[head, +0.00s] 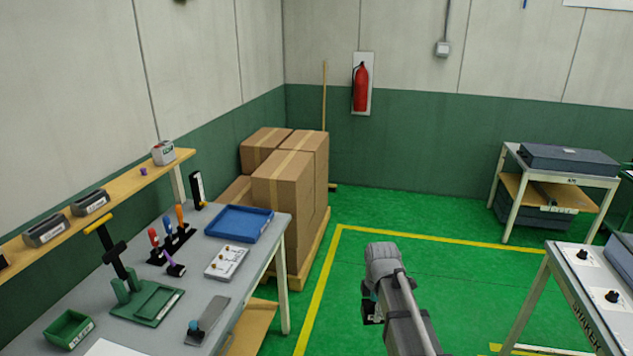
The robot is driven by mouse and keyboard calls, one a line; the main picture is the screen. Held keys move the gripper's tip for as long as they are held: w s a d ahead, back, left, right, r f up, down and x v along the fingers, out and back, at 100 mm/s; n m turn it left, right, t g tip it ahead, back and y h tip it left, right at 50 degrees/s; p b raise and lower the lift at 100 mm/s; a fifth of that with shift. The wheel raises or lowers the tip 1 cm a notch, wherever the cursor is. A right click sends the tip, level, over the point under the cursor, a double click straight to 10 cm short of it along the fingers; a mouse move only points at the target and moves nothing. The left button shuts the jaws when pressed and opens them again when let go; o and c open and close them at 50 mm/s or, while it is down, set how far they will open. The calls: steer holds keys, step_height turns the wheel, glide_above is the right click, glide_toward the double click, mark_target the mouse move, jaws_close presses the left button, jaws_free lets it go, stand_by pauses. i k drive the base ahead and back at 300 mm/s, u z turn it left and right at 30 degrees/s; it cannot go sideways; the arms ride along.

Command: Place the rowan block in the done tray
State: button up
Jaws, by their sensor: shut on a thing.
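My arm reaches out over the green floor to the right of the workbench. My gripper (371,309) is a small dark shape at its end, partly hidden behind the wrist. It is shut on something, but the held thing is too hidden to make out. I cannot pick out the rowan block by sight. A blue tray (239,223) lies at the far end of the workbench (207,288), and a small green bin (68,329) with an unreadable label stands at its near left. I cannot tell which is the done tray. My gripper is apart from both.
A green press-like fixture (150,303), upright tools (172,240) and a white plate (226,263) stand on the bench. A shelf (120,201) holds labelled grey bins. Cartons (287,190) stand behind the bench. Another table (560,290) is at right. The floor between is clear.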

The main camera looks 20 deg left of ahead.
mark_target(252, 227)
steer(key=u, duration=0.05)
steer(key=i, duration=3.7)
steer(key=u, duration=0.05)
